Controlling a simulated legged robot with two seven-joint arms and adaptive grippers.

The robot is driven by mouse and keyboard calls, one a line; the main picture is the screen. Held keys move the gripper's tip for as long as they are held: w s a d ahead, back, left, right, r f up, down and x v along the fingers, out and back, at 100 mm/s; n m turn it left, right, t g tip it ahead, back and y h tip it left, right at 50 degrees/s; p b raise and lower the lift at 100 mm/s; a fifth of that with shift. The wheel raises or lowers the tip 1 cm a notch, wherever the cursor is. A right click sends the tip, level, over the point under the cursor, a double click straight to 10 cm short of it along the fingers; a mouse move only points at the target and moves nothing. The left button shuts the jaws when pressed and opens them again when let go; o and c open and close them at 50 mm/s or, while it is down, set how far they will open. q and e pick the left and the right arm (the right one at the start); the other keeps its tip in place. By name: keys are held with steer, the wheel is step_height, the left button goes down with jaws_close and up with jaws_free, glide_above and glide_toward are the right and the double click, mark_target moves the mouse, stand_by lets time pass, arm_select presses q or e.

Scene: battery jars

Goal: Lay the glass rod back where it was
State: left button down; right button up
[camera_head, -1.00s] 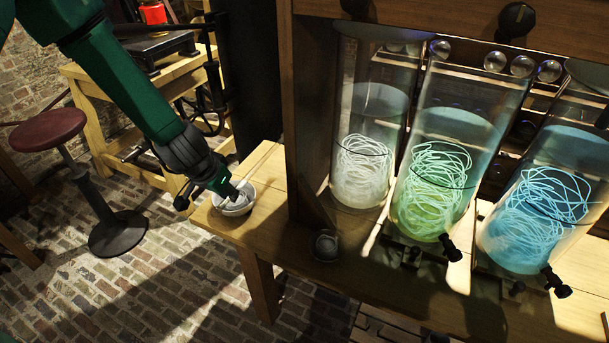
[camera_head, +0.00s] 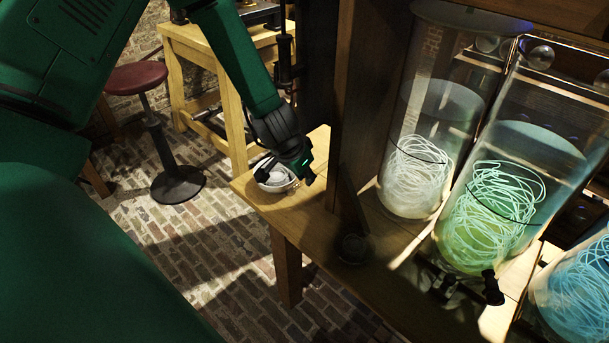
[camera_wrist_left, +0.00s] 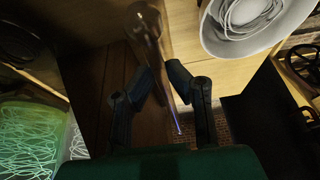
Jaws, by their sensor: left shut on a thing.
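My left gripper (camera_head: 292,172) is above the left end of the wooden bench, at the right side of the white bowl (camera_head: 276,180). In the left wrist view the gripper (camera_wrist_left: 160,74) is shut on the glass rod (camera_wrist_left: 163,62), a thin clear shape running between the fingers. One end of the rod looks wider, and the other ends in a small bluish glint. In the head view the rod cannot be made out. The bowl, with pale coiled strands in it, also shows in the left wrist view (camera_wrist_left: 215,38), apart from the fingers. My right gripper is not in view.
Tall glass jars with white strands (camera_head: 417,180), green strands (camera_head: 490,215) and blue strands (camera_head: 580,285) stand on the bench (camera_head: 385,300). A wooden post (camera_head: 352,120) rises close to the gripper. A small dark glass dish (camera_head: 352,248) sits near the front edge.

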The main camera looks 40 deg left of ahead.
mark_target(309, 202)
arm_select(q)
steer(key=f+b, duration=0.3)
steer(key=shift+d+f, duration=0.25)
steer(key=shift+d, duration=0.1)
steer(key=f, duration=0.1)
steer(key=f+b, duration=0.1)
steer(key=shift+a+f+b, duration=0.25)
steer(key=shift+f+b, duration=0.15)
steer(key=shift+a+f+b, duration=0.3)
steer(key=shift+f, duration=0.4)
steer(key=shift+d+r, duration=0.1)
steer(key=shift+d, duration=0.15)
steer(key=c, duration=1.5)
jaws_free()
steer(key=shift+d+r, duration=0.1)
steer(key=shift+d, duration=0.15)
steer(key=shift+o, duration=0.2)
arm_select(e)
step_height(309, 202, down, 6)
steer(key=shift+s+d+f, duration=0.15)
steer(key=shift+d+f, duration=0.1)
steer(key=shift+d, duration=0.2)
arm_select(q)
steer(key=shift+a, duration=0.15)
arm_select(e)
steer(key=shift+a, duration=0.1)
